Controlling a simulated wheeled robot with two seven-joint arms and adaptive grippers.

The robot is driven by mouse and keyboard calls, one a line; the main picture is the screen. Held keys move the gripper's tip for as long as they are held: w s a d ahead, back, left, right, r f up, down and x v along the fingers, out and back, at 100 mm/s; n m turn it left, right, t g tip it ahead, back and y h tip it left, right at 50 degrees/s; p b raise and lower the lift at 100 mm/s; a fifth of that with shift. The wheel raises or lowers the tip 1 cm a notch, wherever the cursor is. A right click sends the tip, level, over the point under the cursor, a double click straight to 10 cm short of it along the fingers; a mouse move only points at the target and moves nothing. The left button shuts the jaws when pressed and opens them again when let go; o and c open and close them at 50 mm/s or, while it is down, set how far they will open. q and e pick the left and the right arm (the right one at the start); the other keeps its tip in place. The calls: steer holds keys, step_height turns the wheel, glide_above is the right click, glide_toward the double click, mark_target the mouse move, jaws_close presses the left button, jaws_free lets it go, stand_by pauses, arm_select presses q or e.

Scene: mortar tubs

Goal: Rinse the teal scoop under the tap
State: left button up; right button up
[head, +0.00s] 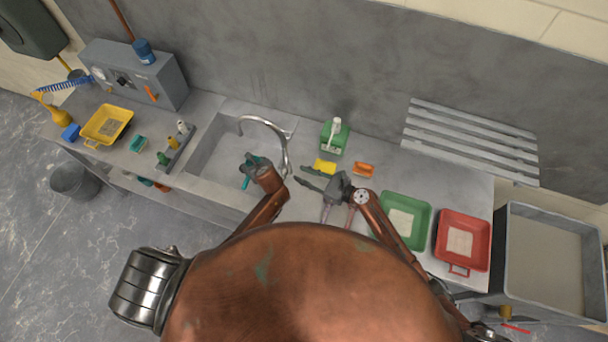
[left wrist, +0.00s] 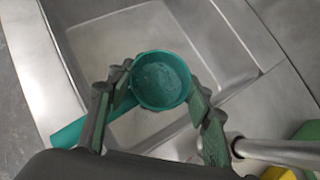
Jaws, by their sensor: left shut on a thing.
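The teal scoop (left wrist: 160,80) is between the fingers of my left gripper (left wrist: 160,100) in the left wrist view. Its round cup faces the camera, with a speckled inside, and its handle (left wrist: 82,130) reaches to the lower left. In the head view the left gripper (head: 252,163) holds the scoop (head: 245,183) over the sink (head: 212,158), mostly hiding it. The curved metal tap (head: 284,150) arches beside and behind the gripper; no running water shows. My right gripper (head: 313,180) is empty above the counter right of the sink, its fingers spread.
A yellow tray (head: 122,112) and small items stand left. A slatted rack (head: 470,140) is behind.

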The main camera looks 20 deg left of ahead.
arm_select(q)
steer(key=shift+d, duration=0.1)
stand_by(0.4)
steer(key=v, duration=0.6)
steer(key=shift+d, duration=0.45)
steer(key=shift+a+f, duration=0.1)
steer(key=shift+f, duration=0.1)
stand_by(0.5)
